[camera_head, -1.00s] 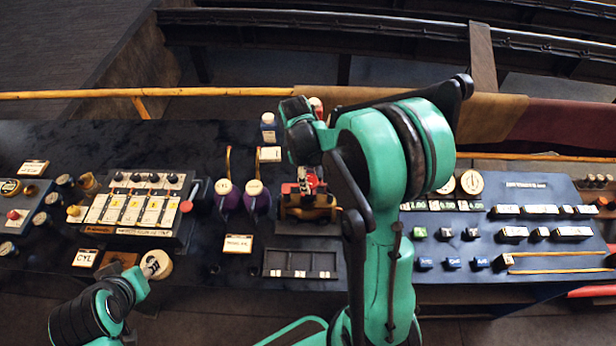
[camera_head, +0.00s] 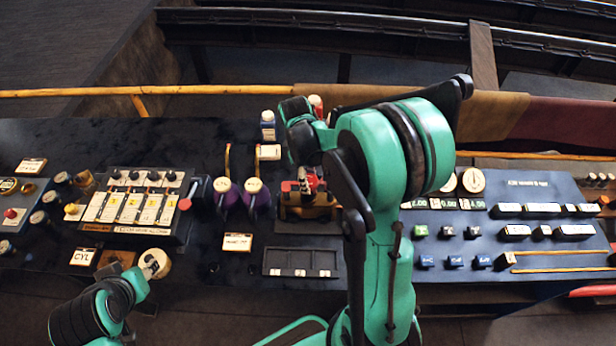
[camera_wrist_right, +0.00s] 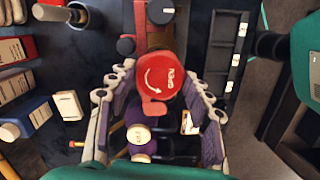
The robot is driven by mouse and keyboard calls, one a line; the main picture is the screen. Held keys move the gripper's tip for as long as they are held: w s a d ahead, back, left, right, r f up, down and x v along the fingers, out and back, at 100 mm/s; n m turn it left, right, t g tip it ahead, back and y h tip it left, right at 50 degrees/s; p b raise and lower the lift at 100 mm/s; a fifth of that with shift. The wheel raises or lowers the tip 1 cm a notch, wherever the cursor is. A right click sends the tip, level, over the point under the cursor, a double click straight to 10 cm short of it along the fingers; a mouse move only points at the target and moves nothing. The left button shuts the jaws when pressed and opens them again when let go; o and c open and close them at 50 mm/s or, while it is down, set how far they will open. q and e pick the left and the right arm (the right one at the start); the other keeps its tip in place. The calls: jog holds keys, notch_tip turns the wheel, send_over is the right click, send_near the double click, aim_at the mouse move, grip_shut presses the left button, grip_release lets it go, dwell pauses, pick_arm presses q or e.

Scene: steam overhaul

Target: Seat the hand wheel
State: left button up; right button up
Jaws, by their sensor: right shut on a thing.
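The red hand wheel (camera_wrist_right: 160,77), marked OPEN with a curved arrow, sits between the fingers of my right gripper (camera_wrist_right: 157,82) in the right wrist view. The gripper is shut on it. In the head view a bit of the red wheel (camera_head: 311,181) shows beside my right arm, directly over the brass valve body (camera_head: 309,207). I cannot tell whether the wheel touches the valve's stem, as the arm and wheel hide that spot. My left arm comes in at the lower left, with its gripper (camera_head: 150,266) near a round wooden piece; its jaws are unclear.
Two purple oil cans (camera_head: 224,198) stand just left of the valve. An empty dark tray (camera_head: 300,263) lies in front of it. A labelled rack (camera_head: 135,205) is at the left, a blue panel (camera_head: 540,235) at the right.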

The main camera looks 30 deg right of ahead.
jog(key=shift+f, duration=0.2)
jog(key=o, duration=1.8)
jog(key=shift+r, duration=0.15)
jog(key=shift+r+p, duration=2)
jog(key=shift+r, duration=1.15)
